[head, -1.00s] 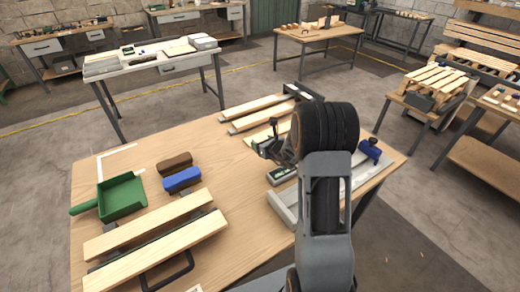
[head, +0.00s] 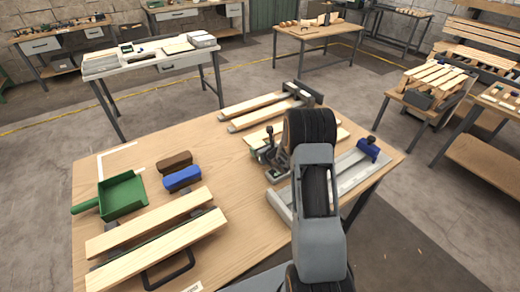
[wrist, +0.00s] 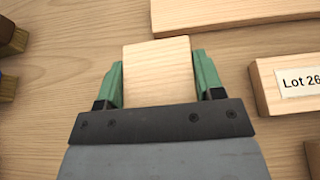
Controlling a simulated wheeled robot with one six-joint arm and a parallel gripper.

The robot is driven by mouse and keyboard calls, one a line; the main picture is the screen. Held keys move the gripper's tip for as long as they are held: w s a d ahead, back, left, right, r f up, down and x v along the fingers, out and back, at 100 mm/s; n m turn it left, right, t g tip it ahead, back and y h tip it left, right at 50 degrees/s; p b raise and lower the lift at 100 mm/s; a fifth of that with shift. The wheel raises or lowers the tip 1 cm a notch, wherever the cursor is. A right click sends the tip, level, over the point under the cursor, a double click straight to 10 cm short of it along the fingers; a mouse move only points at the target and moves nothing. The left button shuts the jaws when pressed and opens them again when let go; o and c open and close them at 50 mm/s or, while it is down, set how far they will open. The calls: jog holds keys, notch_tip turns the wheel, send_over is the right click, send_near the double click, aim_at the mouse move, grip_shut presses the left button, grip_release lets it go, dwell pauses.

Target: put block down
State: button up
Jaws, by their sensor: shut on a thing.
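A pale wooden block (wrist: 157,72) sits between the green fingers of my gripper (wrist: 157,68) in the wrist view. The gripper is shut on it, one finger at each side. Wooden tabletop shows around the block; I cannot tell whether the block touches it. In the head view my own arm hides the gripper and the block. The workbench (head: 240,215) lies under the arm.
In the wrist view, a plank (wrist: 230,14) lies ahead and a wooden piece labelled "Lot 26" (wrist: 268,88) lies right. The head view shows brown (head: 175,160) and blue (head: 182,179) brushes, a green dustpan (head: 122,196) and a black clamp (head: 270,155).

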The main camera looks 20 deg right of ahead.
jog(key=shift+f, duration=0.2)
jog(key=o, duration=0.9)
jog(key=shift+o, duration=0.2)
jog(key=shift+r, duration=0.1)
